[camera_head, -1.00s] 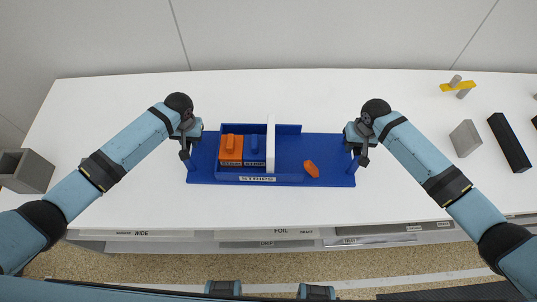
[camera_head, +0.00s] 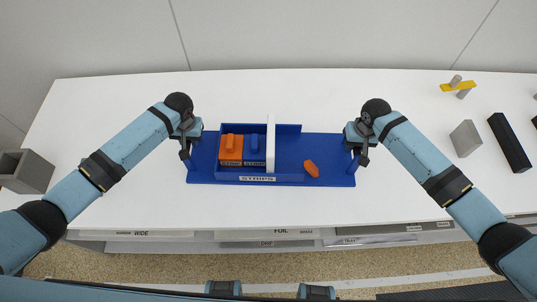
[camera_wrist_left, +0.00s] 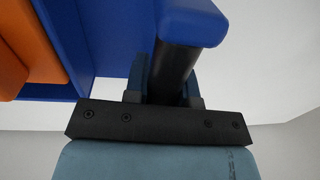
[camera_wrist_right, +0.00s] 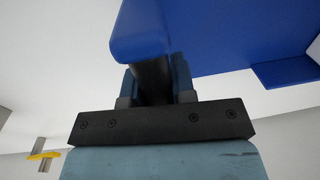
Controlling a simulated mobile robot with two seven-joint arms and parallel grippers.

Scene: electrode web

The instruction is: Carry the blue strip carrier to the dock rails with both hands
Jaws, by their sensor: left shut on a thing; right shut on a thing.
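The blue strip carrier (camera_head: 335,148) lies across the middle of the white table, with a label reading STRIPS on its front. Its tray holds an orange block (camera_head: 231,149), a blue block (camera_head: 255,150) and a white upright divider (camera_head: 270,145). A small orange piece (camera_head: 311,168) lies to the right of the divider. My left gripper (camera_head: 189,150) is shut on the carrier's left end handle, a dark post in the left wrist view (camera_wrist_left: 175,70). My right gripper (camera_head: 357,150) is shut on the right end handle, which shows in the right wrist view (camera_wrist_right: 152,78). I see no dock rails that I can identify.
A grey open box (camera_head: 27,171) stands at the table's left. At the right are a grey block (camera_head: 465,138), a black bar (camera_head: 509,143) and a yellow piece with grey pegs (camera_head: 458,87). The table behind and in front of the carrier is clear. Labelled drawers (camera_head: 265,235) run below the front edge.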

